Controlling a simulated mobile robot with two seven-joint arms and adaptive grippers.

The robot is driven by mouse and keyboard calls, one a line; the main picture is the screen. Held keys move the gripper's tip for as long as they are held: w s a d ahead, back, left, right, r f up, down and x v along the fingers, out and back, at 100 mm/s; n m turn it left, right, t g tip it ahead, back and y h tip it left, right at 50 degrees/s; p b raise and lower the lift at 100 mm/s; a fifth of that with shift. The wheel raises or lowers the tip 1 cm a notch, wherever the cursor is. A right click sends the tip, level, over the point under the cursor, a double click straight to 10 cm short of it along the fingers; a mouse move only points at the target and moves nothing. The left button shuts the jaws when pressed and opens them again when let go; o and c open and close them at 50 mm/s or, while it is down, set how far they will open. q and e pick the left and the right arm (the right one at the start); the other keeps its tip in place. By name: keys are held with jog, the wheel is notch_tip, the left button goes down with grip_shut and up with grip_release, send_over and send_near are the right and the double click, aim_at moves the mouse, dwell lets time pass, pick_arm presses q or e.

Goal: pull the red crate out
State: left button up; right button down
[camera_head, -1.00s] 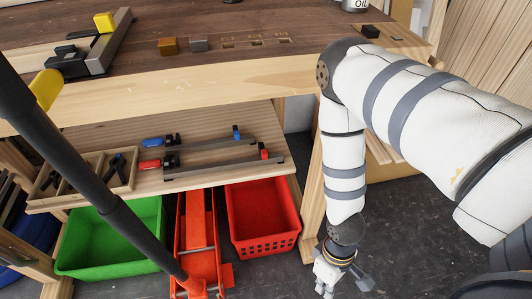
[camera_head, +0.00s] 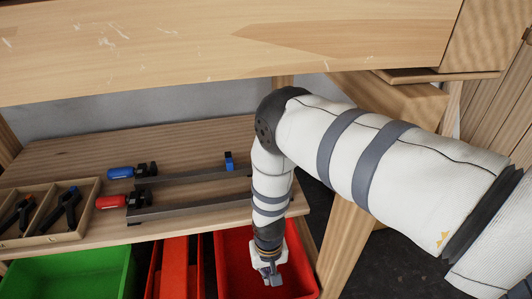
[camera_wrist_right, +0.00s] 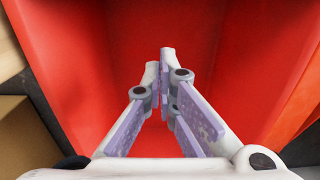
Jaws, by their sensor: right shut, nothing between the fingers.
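The red crate (camera_head: 234,268) is on the floor under the bench's lower shelf, cut off by the bottom edge of the head view. My right gripper (camera_head: 271,279) points down over the crate's inside, and the forearm hides part of the crate. In the right wrist view, red crate walls (camera_wrist_right: 100,50) surround the fingers (camera_wrist_right: 159,63), whose tips are together with nothing between them. I cannot tell whether the fingers touch the crate. My left gripper is not in view.
A red metal piece of equipment (camera_head: 178,270) and a green crate (camera_head: 80,275) stand left of the red crate. The lower shelf (camera_head: 200,215) above holds clamps and a divided wooden box (camera_head: 70,232). A wooden bench leg (camera_head: 345,245) stands close on the right.

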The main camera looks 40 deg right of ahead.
jog(key=f+b, duration=0.1)
jog(key=f, duration=0.2)
jog(key=f+b, duration=0.1)
jog(key=f, duration=0.2)
jog(key=f+b, duration=0.2)
jog(key=f, duration=0.1)
jog(key=shift+s+a+f, duration=0.1)
jog(key=shift+s+f, duration=0.15)
jog(key=s+a, duration=0.1)
jog(key=s, duration=0.1)
jog(key=shift+s+a+r, duration=0.15)
jog(key=shift+s+a, duration=0.2)
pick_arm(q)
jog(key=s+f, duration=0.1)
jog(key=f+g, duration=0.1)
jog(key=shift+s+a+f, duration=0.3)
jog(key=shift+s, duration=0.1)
pick_arm(e)
jog(key=shift+s+a, duration=0.2)
jog(key=shift+s, duration=0.1)
